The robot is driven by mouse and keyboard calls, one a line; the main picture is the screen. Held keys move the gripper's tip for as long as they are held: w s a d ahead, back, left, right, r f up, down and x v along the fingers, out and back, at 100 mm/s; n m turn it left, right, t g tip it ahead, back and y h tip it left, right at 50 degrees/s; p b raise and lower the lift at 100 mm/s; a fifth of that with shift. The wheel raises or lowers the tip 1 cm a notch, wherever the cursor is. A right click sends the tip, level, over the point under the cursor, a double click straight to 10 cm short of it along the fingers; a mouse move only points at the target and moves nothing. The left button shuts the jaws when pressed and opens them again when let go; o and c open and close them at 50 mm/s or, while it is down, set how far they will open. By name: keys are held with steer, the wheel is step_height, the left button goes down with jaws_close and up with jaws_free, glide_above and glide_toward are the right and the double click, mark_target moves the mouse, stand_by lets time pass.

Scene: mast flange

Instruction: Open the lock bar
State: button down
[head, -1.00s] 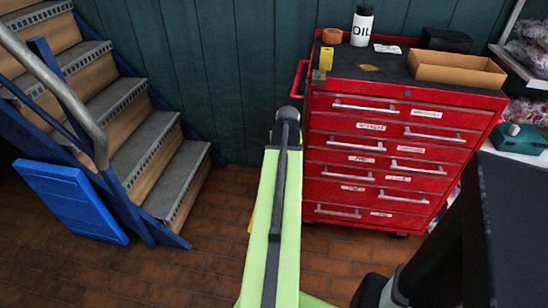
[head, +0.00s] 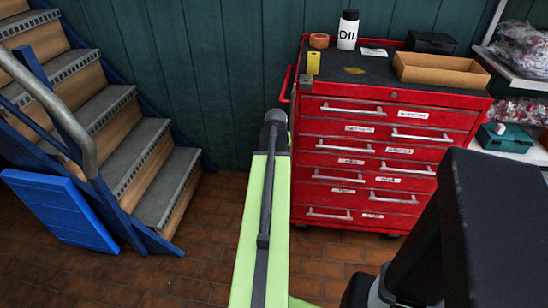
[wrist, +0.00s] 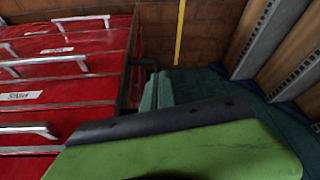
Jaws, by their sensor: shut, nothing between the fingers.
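The red tool chest (head: 385,152) stands against the teal wall, its drawers shut. A red bar (head: 286,86) stands out at its upper left side. I cannot tell whether this is the lock bar, and no other clear lock bar shows. My green arm (head: 262,215) reaches forward with its dark end (head: 275,117) just left of the chest front. My gripper is hidden behind it in the head view. In the upside-down wrist view, two narrow teal fingers of my gripper (wrist: 158,78) show close together and empty, beside the chest drawers (wrist: 60,80) and apart from them.
On the chest stand a white oil bottle (head: 348,30), a yellow item (head: 313,62) and an open cardboard tray (head: 440,72). Stairs (head: 125,155) and a blue panel (head: 58,208) are at left. A shelf with bags is at right. Brick floor (head: 205,255) between is clear.

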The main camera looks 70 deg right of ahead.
steer(key=s+a+r+p, duration=0.2)
steer(key=a+r+p, duration=0.5)
steer(key=r+p, duration=0.2)
steer(key=shift+s+r, duration=0.15)
steer(key=shift+s, duration=0.15)
